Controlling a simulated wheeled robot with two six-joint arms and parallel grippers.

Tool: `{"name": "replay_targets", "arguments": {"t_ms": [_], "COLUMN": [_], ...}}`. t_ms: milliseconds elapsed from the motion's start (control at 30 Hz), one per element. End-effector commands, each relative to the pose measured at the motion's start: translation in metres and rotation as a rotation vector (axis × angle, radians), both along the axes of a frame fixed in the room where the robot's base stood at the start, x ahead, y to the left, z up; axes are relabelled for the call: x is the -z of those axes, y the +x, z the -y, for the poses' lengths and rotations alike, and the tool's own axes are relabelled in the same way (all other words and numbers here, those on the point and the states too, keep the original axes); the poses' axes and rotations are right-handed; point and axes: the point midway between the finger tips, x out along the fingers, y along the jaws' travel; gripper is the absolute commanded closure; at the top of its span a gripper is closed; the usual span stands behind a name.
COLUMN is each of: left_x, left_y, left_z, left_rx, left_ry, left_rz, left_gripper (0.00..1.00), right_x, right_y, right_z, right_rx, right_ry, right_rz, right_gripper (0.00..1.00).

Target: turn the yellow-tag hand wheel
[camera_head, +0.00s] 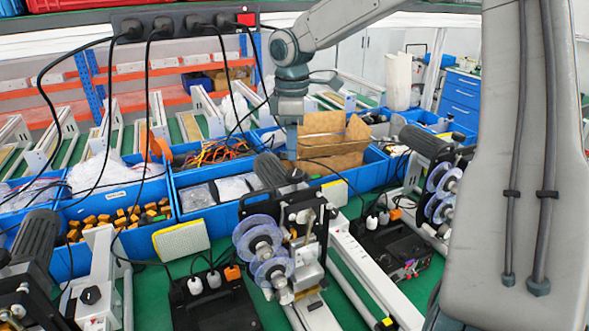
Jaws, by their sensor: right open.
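My right gripper (291,152) points down over the blue bins behind the middle machine. It is open, and nothing shows between its fingers. The middle machine (300,225) carries clear bluish wheels, an upper one (258,236) and a lower one (272,271), in front of and below the gripper and apart from it. Similar clear wheels (446,181) sit on the machine at the right. I cannot make out which wheel bears a yellow tag. My left gripper is out of view.
Blue bins (190,200) run across the bench with wires, bags and orange-black blocks. An open cardboard box (330,135) stands by the gripper. Black control boxes (215,300) with cables stand on the green bench top. Black cables hang at the upper left.

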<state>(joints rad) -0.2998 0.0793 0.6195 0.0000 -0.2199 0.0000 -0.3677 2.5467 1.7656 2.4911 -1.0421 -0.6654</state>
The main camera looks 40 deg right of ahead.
Motion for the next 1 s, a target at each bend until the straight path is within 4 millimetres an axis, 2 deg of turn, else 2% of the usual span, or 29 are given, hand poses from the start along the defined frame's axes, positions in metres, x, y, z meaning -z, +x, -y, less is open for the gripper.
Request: {"name": "replay_targets", "arguments": {"t_ms": [33,100,200,267,400,567,767,867,1000], "left_x": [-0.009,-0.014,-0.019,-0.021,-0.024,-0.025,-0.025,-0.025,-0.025], "left_y": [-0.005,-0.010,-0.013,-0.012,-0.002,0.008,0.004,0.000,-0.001], "left_z": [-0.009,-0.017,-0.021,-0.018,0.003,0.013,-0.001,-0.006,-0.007], "left_rx": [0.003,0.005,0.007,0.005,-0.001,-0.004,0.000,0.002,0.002], "left_ry": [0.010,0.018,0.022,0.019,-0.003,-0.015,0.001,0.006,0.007], "left_rz": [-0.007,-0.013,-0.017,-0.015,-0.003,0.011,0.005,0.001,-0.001], "left_gripper": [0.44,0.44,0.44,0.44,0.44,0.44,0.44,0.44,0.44], "right_x": [0.008,0.022,0.040,0.049,0.064,0.071,0.071,0.071,0.071], "right_y": [-0.001,-0.001,-0.002,-0.001,-0.001,-0.001,-0.001,-0.001,-0.001], "right_z": [0.000,0.000,0.000,0.000,0.001,0.001,0.001,0.001,0.001], "right_rx": [-0.001,-0.001,0.000,-0.001,0.001,0.001,0.000,0.000,0.000], "right_ry": [0.002,0.003,0.002,0.001,0.001,0.001,0.001,0.001,0.001], "right_rz": [-0.008,-0.007,-0.008,-0.007,-0.004,-0.003,-0.002,-0.002,-0.002], "right_gripper": [0.39,0.39,0.39,0.39,0.39,0.39,0.39,0.55,0.82]}}
